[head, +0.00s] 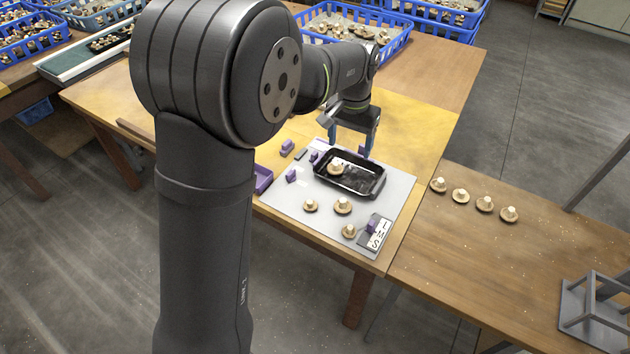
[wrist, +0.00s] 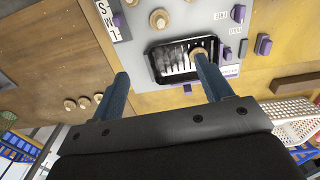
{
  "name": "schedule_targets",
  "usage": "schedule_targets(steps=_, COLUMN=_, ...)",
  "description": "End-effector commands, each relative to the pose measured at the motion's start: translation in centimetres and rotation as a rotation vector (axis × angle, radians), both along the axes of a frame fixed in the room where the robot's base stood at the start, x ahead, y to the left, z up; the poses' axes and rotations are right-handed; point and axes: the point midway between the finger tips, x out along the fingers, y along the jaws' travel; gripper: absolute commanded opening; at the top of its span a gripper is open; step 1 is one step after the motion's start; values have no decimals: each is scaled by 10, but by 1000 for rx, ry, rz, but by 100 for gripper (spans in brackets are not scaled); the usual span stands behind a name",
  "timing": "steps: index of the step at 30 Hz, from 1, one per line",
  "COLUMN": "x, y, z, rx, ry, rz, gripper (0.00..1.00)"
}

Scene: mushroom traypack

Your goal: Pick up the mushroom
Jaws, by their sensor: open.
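A black tray (head: 345,189) on the grey mat holds one pale mushroom (head: 336,168) with its stem up, near the tray's left end. The tray (wrist: 152,66) also shows in the wrist view, with this mushroom (wrist: 197,52) just beyond the right fingertip. Three more mushrooms lie on the mat, at left (head: 310,206), middle (head: 343,205) and front (head: 349,231). My gripper (head: 354,142) is open and empty, above and behind the tray. In the wrist view my gripper (wrist: 161,65) has its blue fingers wide apart. Contact between finger and mushroom cannot be told.
Several mushrooms stand in a row (head: 485,204) on the brown table to the right. A blue crate (head: 394,46) of mushrooms stands behind. A metal frame (head: 597,310) stands at the far right.

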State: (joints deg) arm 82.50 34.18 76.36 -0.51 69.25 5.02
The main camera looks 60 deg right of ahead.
Motion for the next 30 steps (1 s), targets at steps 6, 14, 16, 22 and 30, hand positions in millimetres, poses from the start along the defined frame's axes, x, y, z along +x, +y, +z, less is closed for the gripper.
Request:
schedule_targets(steps=6, x=6, y=1, z=-56, rx=1, ry=38, rz=221, gripper=72)
schedule_targets(steps=14, x=4, y=0, z=-101, rx=2, ry=41, rz=242, gripper=72)
schedule_targets(steps=16, x=3, y=0, z=-117, rx=2, ry=41, rz=242, gripper=72)
schedule_targets(steps=22, x=1, y=0, z=-157, rx=1, ry=41, rz=241, gripper=72)
schedule_targets(steps=30, x=1, y=-1, z=-180, rx=-2, ry=41, rz=240, gripper=72)
